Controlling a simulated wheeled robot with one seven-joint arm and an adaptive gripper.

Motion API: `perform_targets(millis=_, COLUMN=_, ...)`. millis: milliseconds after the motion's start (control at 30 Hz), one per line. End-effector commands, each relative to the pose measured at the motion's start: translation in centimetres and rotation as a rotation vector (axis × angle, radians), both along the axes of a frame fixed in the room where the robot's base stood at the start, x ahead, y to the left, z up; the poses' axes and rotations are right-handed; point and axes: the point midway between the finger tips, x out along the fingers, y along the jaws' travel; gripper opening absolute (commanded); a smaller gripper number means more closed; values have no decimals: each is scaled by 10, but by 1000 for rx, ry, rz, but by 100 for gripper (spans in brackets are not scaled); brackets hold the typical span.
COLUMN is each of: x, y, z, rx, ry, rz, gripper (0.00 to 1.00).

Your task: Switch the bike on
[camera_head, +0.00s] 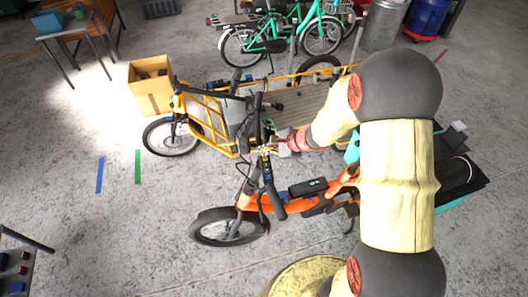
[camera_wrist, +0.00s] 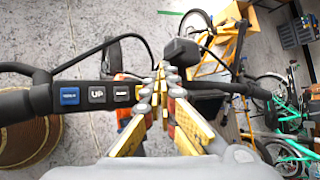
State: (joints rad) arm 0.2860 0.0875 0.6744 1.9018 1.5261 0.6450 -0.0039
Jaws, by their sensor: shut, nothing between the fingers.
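An orange cargo bike (camera_head: 262,202) stands upright in the middle of the head view, its black handlebar turned toward my gripper (camera_head: 268,149). In the wrist view the handlebar (camera_wrist: 15,106) crosses from left to right. A control pad on it has a blue button (camera_wrist: 69,96), a grey button marked UP (camera_wrist: 97,94) and another grey button (camera_wrist: 121,93) whose label is hard to read. My gripper (camera_wrist: 162,70) is shut and empty, its tips over the handlebar, right of the buttons. A dark box (camera_wrist: 181,51) sits just beyond the tips. I cannot tell whether the tips touch anything.
A yellow-framed cargo bike (camera_head: 207,120) stands close behind the orange one, with a cardboard box (camera_head: 151,88) beside it. Teal bikes (camera_head: 270,45) stand at the back. A table (camera_head: 75,30) is at the upper left.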

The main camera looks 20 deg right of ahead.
Motion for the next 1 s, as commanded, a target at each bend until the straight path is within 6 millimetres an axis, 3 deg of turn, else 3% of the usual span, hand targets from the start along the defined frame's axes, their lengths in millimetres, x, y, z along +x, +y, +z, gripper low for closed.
perform_targets(millis=467, x=0, y=0, z=-3, rx=0, ry=0, rz=0, gripper=0)
perform_targets(millis=1000, x=0, y=0, z=9, rx=0, ry=0, rz=0, gripper=0)
